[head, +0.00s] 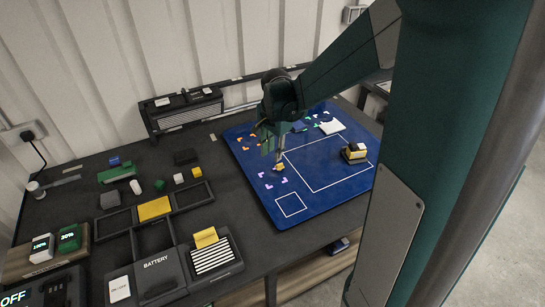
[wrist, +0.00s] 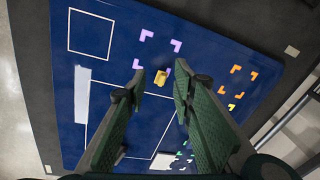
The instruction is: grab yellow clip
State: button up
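A small yellow clip (head: 279,168) lies on the blue mat (head: 262,187), left of the large white outlined square. It also shows in the wrist view (wrist: 161,77), between the tips of my two fingers as seen from above. My gripper (head: 279,157) points down over the clip in the head view. In the wrist view my gripper (wrist: 158,76) is open, with gaps between both fingers and the clip. I cannot tell how far the fingertips are above the mat.
A yellow, black and white block (head: 355,153) stands on the mat's right side. A white square piece (head: 331,127) lies near the mat's back edge. The dark table left of the mat holds trays, small blocks and a striped box (head: 212,256).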

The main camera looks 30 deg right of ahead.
aim_at(280, 164)
jog(key=w+d+f+m+p, duration=0.1)
jog(key=d+f, duration=0.1)
jog(key=w+d+f+m+g+p, duration=0.1)
jog(key=w+d+m+p, duration=0.1)
jog(key=shift+w+f, duration=0.25)
jog(key=shift+f, duration=0.1)
jog(key=shift+w+d+f+m+p, duration=0.2)
jog(key=shift+d+f+m+p, duration=0.1)
jog(key=shift+d+f+m, duration=0.15)
jog(key=shift+f, duration=0.15)
jog(key=shift+f, duration=1.2)
jog(key=shift+s+f, duration=0.1)
jog(key=shift+f, duration=2.5)
